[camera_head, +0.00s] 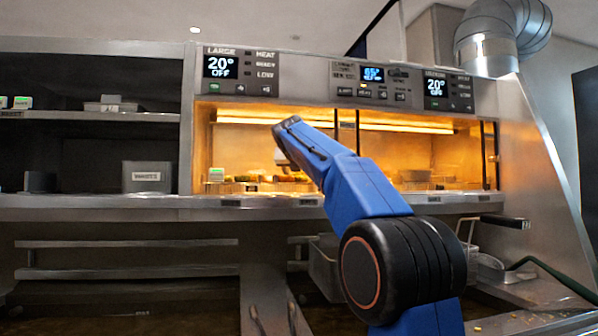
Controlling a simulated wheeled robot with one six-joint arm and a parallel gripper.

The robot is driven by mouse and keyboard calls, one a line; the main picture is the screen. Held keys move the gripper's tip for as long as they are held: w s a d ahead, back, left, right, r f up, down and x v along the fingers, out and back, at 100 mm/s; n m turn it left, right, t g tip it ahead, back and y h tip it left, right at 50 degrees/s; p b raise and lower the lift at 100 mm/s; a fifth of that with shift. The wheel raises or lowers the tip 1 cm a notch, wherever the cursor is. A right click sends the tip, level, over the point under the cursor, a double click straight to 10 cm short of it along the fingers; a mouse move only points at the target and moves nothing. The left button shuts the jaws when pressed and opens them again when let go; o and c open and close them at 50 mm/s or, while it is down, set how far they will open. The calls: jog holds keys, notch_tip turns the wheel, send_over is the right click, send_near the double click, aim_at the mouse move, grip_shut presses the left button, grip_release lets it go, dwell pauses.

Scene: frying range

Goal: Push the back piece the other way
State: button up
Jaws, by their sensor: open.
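Small brown and yellowish pieces (283,177) lie in a row in the lit warming bay, behind its front ledge. They are too small and partly covered for me to tell which one is the back piece or which way it faces. My blue arm rises from the lower right and reaches toward the bay opening, in front of the pieces. I cannot tell whether anything touches the pieces.
A steel ledge (120,207) runs along the front of the bay. Dark shelves at left hold a grey labelled bin (148,177). Control panels (240,72) hang above the opening. A wire fry basket with a dark handle (503,221) is at lower right.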

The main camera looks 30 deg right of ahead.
jog(key=shift+w+d+f, duration=0.1)
jog(key=shift+w, duration=0.05)
jog(key=c, duration=0.9)
jog(key=shift+o, duration=0.2)
jog(key=shift+d, duration=0.1)
